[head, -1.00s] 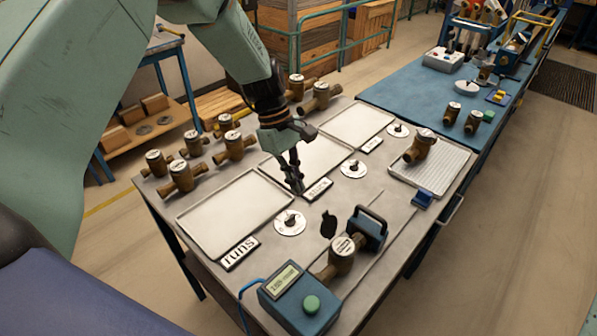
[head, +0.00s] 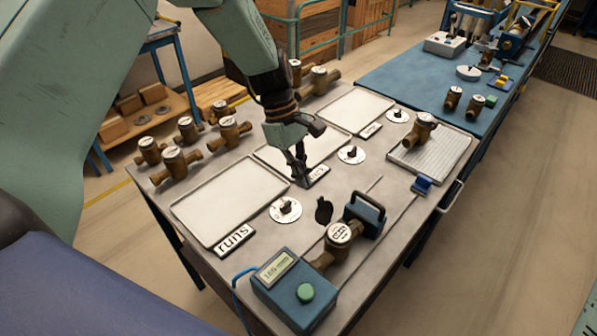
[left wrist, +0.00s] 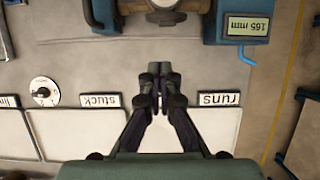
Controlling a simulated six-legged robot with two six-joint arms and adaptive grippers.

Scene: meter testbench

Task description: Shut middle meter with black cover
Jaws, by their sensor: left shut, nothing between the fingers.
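A brass meter (head: 340,234) with a white dial sits in the bench fixture between the blue display box and the blue clamp. Its black cover (head: 323,211) stands up, open, at the dial's far edge, leaving the dial uncovered. My left gripper (head: 304,182) is shut and empty, pointing down beside the "stuck" label, beyond the cover and apart from it. In the left wrist view, the shut fingertips (left wrist: 158,72) lie in front of the meter (left wrist: 165,14), whose dial is cut by the top edge. My right gripper is not in view.
The blue display box (head: 295,290) with a green button and the blue clamp (head: 365,215) flank the meter. Trays (head: 228,232) line the bench, with round plates in front. Several loose brass meters (head: 173,163) stand at the back left; another meter (head: 420,131) rests on a ribbed tray.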

